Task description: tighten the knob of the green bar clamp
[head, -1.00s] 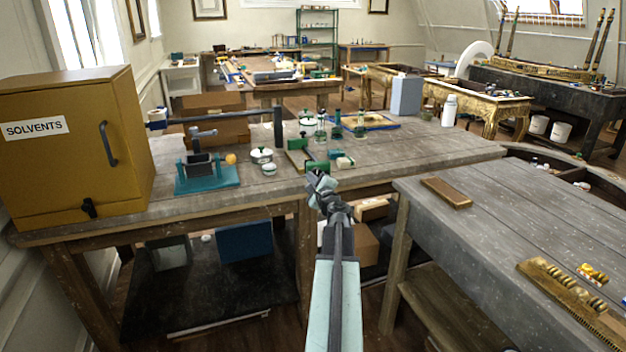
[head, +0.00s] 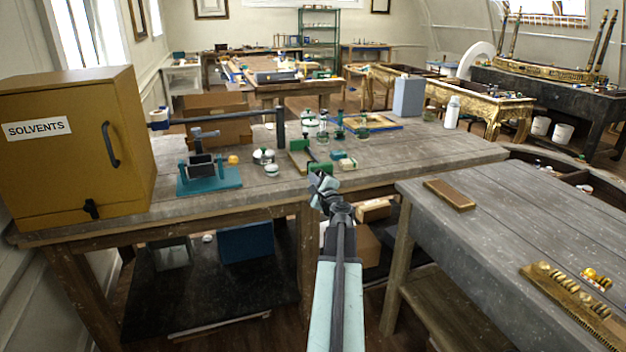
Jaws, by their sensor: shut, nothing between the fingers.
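The green bar clamp (head: 319,168) lies near the front edge of the wooden workbench (head: 420,152), with a green jaw toward me and a dark bar running back from it. My gripper (head: 320,180) is just in front of the clamp's near end in the picture, its fingers shut and empty. The gripper overlaps the clamp's near end, so the knob is hidden or too small to make out. I cannot tell whether the fingers touch the clamp.
A teal vise (head: 210,180) and white-lidded pots (head: 263,157) stand left of the clamp. A yellow solvents cabinet (head: 130,175) fills the left end. A second bench (head: 480,235) stands at right front.

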